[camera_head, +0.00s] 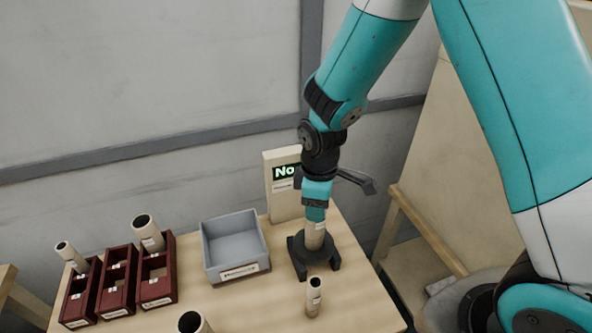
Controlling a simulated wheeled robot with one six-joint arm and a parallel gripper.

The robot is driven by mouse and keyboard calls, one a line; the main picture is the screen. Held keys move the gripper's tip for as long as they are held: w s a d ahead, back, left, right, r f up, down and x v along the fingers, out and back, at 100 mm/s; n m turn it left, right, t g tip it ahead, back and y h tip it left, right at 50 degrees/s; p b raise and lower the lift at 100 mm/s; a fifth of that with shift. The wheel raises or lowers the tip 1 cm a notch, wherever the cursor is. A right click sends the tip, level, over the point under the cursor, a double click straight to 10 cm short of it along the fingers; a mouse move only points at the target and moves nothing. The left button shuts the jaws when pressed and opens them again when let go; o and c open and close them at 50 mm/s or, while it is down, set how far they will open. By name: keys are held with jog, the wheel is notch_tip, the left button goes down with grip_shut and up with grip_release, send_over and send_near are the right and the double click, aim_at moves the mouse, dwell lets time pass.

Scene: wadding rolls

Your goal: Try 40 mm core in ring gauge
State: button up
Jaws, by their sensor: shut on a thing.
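My gripper (315,213) points down and is shut on a pale cardboard core (314,236), which stands upright. The core is at the dark ring gauge (326,264), a black block with feet on the table. The core's lower end is hidden in or behind the gauge's ring, so I cannot tell how deep it sits. I cannot read the size on the core's label. A cream display box (279,205) behind the gauge shows lit green letters starting "No"; my arm may cover the rest.
A grey open bin (237,271) with a label stands left of the gauge and looks empty. Loose cores stand at the front, one small (313,298) and one wide (193,323).

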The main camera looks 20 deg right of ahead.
jog(key=shift+r, duration=0.15)
notch_tip(320, 180, up, 11)
jog(key=p, duration=0.9)
dwell(0.9)
